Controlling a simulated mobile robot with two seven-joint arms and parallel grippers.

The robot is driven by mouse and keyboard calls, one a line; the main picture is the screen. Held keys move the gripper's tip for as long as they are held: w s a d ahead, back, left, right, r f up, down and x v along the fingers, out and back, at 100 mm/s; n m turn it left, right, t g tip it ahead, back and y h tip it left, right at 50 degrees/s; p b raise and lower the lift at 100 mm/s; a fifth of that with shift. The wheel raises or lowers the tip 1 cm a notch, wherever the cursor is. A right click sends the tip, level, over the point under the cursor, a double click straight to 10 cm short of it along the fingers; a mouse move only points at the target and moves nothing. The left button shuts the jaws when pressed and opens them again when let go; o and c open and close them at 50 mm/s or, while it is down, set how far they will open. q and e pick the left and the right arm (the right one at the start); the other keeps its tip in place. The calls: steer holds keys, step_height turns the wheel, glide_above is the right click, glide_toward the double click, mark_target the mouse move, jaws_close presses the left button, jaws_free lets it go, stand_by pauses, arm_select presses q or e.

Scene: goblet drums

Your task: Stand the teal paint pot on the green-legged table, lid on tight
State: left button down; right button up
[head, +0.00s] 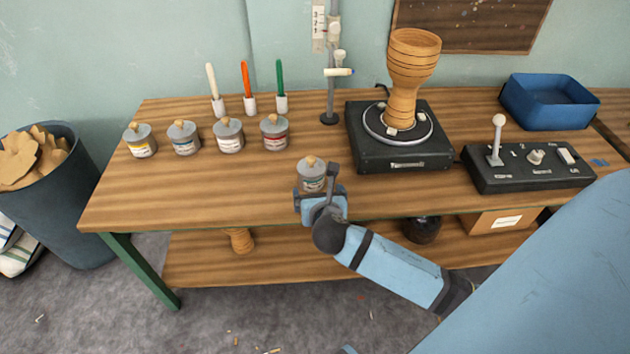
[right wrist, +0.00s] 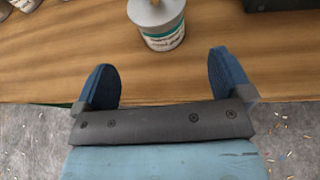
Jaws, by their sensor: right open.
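The teal-banded paint pot (head: 312,182) stands upright near the front edge of the green-legged table (head: 200,190). Its grey lid with a wooden knob sits on top in the head view; I cannot tell how tight it is. My right gripper (head: 319,188) is open and empty at the table's front edge, on the near side of the pot. In the right wrist view the pot (right wrist: 160,36) is just beyond the open fingertips (right wrist: 160,68), centred between them and apart from both. The pot's top is cut off there. My left gripper is not in view.
Several other lidded pots (head: 229,138) stand in a row behind left, with brushes in holders behind them. A black turntable (head: 400,154) bearing a wooden goblet drum stands behind right. A control box (head: 528,172) and blue bin (head: 550,108) are further right. Table front left is clear.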

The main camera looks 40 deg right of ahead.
steer(key=s+a+f+m+y, duration=0.2)
steer(key=s+a+m+y, duration=0.8)
steer(key=m, duration=1.7)
steer(key=s+a, duration=0.5)
steer(key=s, duration=0.1)
steer(key=shift+s+f+m, duration=0.2)
steer(key=shift+f+m, duration=0.1)
steer(key=shift+f, duration=0.05)
steer(key=shift+a, duration=0.1)
steer(key=shift+r, duration=0.1)
